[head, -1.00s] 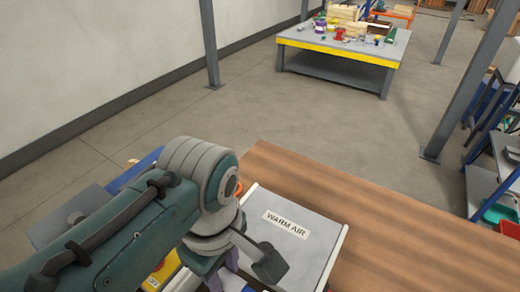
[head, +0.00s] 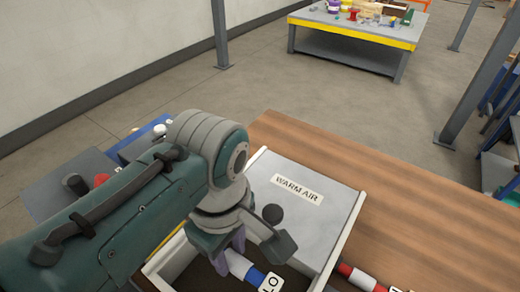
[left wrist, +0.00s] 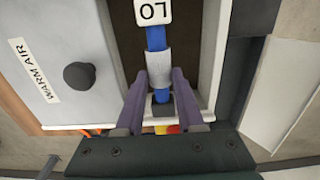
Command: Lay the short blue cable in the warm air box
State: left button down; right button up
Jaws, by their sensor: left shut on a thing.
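The warm air box (head: 335,222) stands on the wooden bench, with a grey lid (head: 310,222) labelled WARM AIR and a black knob (head: 272,213). The lid covers the far part; the near part is open onto a dark inside. My left gripper (head: 238,248) is over this opening, shut on the short blue cable (head: 262,276) at its pale sleeve. In the left wrist view the gripper (left wrist: 163,82) grips the sleeve, and the blue cable (left wrist: 155,38) with a white LO tag lies across the opening. Its height above the box floor is unclear. My right gripper is out of view.
A red cable (head: 358,277) with a white tag lies right of the box. Blue and red items (head: 103,180) are partly hidden behind my left arm. The bench top (head: 400,225) right of the box is mostly clear. A far table (head: 350,38) holds assorted items.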

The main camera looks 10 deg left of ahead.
pick_arm(q)
jog(key=shift+f, duration=0.1)
dwell(0.3)
jog(key=shift+f+b, duration=3.15)
jog(key=shift+f, duration=0.65)
jog(key=shift+f, duration=0.2)
jog(key=shift+c, duration=2.2)
grip_release()
jog(key=shift+r, duration=0.1)
notch_tip(320, 180, up, 8)
jog(key=p, duration=0.3)
jog(key=shift+r, duration=0.9)
